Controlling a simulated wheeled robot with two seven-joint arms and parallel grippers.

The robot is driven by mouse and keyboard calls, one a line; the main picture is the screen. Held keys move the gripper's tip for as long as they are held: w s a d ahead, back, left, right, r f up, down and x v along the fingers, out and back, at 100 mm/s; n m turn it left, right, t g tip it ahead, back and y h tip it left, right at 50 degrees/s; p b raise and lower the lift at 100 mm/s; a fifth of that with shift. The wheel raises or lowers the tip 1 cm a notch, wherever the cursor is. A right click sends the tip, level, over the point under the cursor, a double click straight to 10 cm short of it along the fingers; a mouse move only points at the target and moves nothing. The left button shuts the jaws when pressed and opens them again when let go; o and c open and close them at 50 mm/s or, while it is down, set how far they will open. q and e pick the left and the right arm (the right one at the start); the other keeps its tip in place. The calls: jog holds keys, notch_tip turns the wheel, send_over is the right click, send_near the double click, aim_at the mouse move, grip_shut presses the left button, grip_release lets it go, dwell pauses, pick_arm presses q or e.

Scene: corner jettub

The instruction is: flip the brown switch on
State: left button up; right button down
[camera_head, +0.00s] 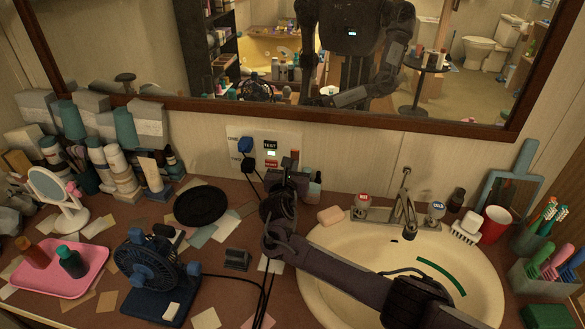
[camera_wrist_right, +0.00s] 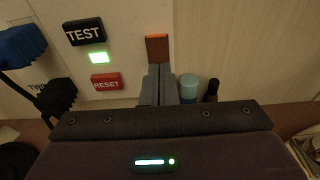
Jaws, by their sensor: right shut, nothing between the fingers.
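The brown switch (camera_wrist_right: 158,48) is on the pale wall plate, straight ahead of my right gripper in the right wrist view. An orange strip shows along its top edge. In the head view the switch (camera_head: 294,154) is small, at the right end of the plate. My right gripper (camera_wrist_right: 160,69) is shut with nothing between its fingers. Its fingertips overlap the lower edge of the switch in the wrist view; I cannot tell whether they touch. In the head view the right gripper (camera_head: 291,178) is partly hidden by its own wrist. My left gripper is not in view.
The black TEST button (camera_wrist_right: 84,31), green light and red RESET button (camera_wrist_right: 106,82) are left of the switch. Plugs (camera_head: 246,146) with cords stick out farther left. Small bottles (camera_wrist_right: 189,88) stand right of the fingers. The sink (camera_head: 470,285) lies under my arm.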

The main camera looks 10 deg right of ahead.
jog(key=f+v, duration=0.1)
jog(key=v, duration=0.6)
jog(key=shift+s, duration=0.2)
jog(key=shift+a, duration=0.15)
dwell(0.5)
